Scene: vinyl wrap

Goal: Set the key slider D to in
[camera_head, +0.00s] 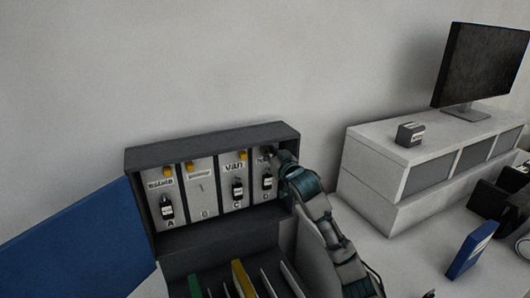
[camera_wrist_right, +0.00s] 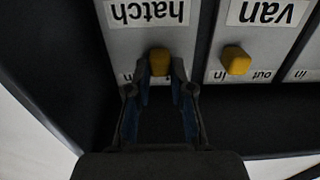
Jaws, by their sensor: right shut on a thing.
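The dark key cabinet (camera_head: 205,138) has panels A to D, each with a yellow slider knob near its top. Panel D (camera_head: 257,190) is at the right end, with a black key (camera_head: 267,182) hanging on it. My right gripper (camera_head: 272,158) reaches its top and covers its knob in the head view. In the wrist view, upside down, the yellow knob of slider D (camera_wrist_right: 159,62) sits under the "hatch" label, between the fingertips of my right gripper (camera_wrist_right: 160,72), shut on it. The knob is right of the "in" mark; the "out" mark is hidden. My left gripper is out of view.
The van slider knob (camera_wrist_right: 237,60) is close beside the right finger. Below the panels, a rack holds several upright folders (camera_head: 243,278). A blue panel (camera_head: 75,240) stands at left. A white cabinet (camera_head: 400,165) with a monitor (camera_head: 483,65) stands at right.

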